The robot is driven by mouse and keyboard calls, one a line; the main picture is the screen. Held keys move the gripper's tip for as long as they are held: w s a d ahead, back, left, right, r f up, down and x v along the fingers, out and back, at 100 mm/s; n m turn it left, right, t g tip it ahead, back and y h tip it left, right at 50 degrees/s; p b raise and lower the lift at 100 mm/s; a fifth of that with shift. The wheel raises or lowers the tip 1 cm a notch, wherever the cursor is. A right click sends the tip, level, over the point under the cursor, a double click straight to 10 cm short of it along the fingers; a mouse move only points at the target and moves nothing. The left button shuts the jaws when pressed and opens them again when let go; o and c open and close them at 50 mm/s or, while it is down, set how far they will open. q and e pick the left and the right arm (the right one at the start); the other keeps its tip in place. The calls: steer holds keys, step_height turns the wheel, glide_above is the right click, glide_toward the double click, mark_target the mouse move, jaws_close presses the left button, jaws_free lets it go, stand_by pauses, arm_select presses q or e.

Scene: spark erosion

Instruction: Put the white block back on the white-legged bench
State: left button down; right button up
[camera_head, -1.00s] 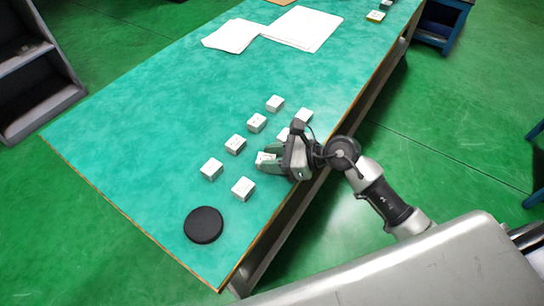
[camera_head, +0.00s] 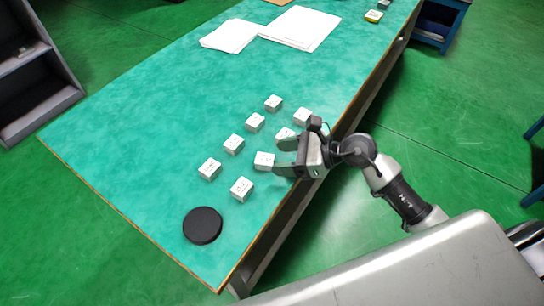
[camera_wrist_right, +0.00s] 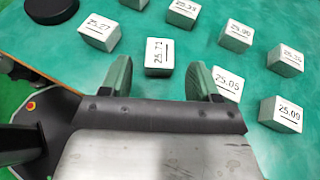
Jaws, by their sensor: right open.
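The white block (camera_head: 264,161) in front of my right gripper (camera_head: 283,158) rests on the bench's green top (camera_head: 140,140). In the right wrist view this block (camera_wrist_right: 159,57) shows a number like 25.71. The right gripper (camera_wrist_right: 160,80) is open and empty, its two green fingers apart. The block lies just beyond the fingertips, roughly centred between them, clear of both. Several similar numbered white blocks stand around it, such as one at the front (camera_head: 242,188). The bench's legs are mostly hidden. My left gripper is not in view.
A black round disc (camera_head: 203,225) lies near the bench's front corner. White papers (camera_head: 300,28) and a small yellow-and-white item (camera_head: 374,16) lie farther back. A grey shelf unit (camera_head: 35,75) stands at left. The left part of the bench top is clear.

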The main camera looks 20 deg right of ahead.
steer(key=v, duration=0.8)
steer(key=shift+d+b, duration=0.2)
steer(key=shift+b, duration=0.2)
steer(key=shift+s, duration=0.1)
